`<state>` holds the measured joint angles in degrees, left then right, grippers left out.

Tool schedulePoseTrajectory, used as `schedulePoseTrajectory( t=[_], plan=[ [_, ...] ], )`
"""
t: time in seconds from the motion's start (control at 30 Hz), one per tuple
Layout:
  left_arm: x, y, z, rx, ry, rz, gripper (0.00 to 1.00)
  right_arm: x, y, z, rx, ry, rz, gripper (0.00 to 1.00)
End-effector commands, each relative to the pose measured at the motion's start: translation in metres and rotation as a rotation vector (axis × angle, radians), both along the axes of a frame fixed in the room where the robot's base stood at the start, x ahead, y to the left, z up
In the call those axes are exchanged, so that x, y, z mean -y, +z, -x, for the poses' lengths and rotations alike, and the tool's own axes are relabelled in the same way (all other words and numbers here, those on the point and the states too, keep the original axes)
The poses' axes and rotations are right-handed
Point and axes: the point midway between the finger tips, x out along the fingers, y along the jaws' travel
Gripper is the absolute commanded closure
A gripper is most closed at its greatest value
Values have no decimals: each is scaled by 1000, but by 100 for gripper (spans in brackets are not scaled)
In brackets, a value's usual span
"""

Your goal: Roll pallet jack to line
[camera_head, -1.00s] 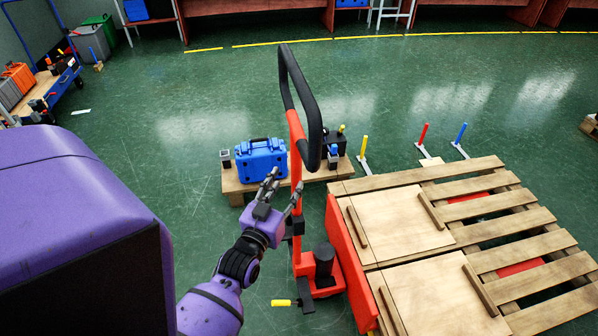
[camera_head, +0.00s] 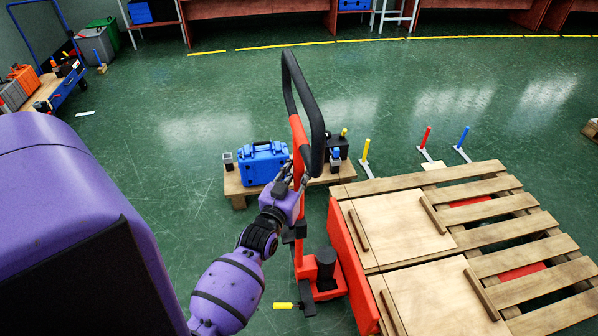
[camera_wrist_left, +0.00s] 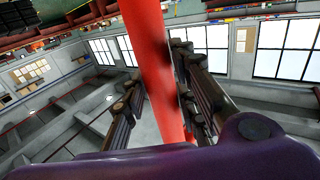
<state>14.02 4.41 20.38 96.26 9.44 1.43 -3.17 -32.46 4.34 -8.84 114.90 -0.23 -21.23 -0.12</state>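The red pallet jack has a tall shaft (camera_head: 298,140) topped by a black loop handle (camera_head: 312,118), with its red base (camera_head: 318,284) on the floor. Its forks show red between the slats of a wooden pallet (camera_head: 497,228). My left gripper (camera_head: 291,178) is at the shaft, below the loop. In the left wrist view its dark fingers stand spread on both sides of the red shaft (camera_wrist_left: 152,50). The right-hand fingers overlap the shaft's edge, and a gap shows at the left finger; contact is unclear. My right gripper is out of view.
A low wooden platform (camera_head: 233,186) with a blue case (camera_head: 262,162) stands behind the jack. Yellow, red (camera_head: 426,137) and blue upright posts stand beyond the pallet. A yellow floor line (camera_head: 290,44) crosses the back, with open green floor before it.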

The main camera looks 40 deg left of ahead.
Motion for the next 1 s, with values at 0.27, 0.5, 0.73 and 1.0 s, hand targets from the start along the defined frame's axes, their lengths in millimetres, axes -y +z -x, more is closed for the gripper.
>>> schedulePoseTrajectory(
  t=[0.27, 0.5, 0.73, 1.0],
  plan=[
    [0, 0, 0, 0, 0, 0, 100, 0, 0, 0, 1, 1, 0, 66],
    [8, 3, -9, 3, -1, 2, 100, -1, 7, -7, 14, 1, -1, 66],
    [14, 0, -14, 1, -6, 2, 100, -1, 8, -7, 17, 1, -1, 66],
    [13, 0, -13, -1, -3, 1, 57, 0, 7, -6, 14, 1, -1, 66]
  ],
)
